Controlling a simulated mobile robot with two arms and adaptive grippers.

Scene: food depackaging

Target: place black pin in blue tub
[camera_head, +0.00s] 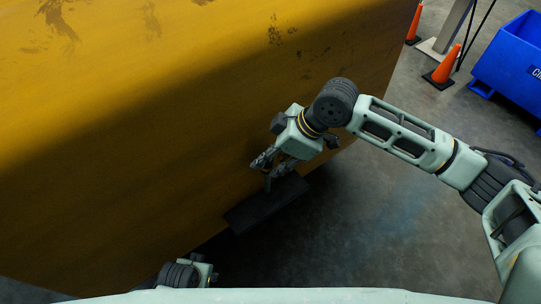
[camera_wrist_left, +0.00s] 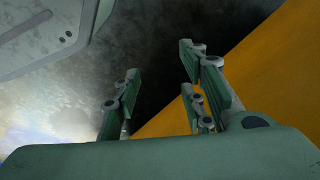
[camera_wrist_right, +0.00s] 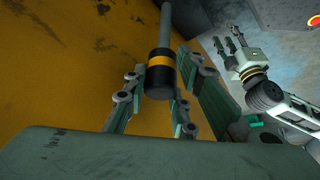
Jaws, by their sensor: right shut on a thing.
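The black pin (camera_wrist_right: 160,68) has a yellow band and a grey rod running up from it in the right wrist view. My right gripper (camera_head: 272,166) is shut on it, with fingers on both sides. In the head view the pin is too dark to make out clearly; the gripper is beside the yellow-orange wall. The blue tub (camera_head: 512,62) stands on the floor at the top right, well away from the gripper. My left gripper (camera_wrist_left: 160,65) is open and empty in the left wrist view; it also shows at the upper right of the right wrist view (camera_wrist_right: 231,42).
A large scuffed yellow-orange surface (camera_head: 120,110) fills the left. A dark flat ledge (camera_head: 265,205) juts out below my right gripper. Orange cones (camera_head: 445,67) and a post (camera_head: 452,25) stand near the tub. Grey floor (camera_head: 385,215) lies open between.

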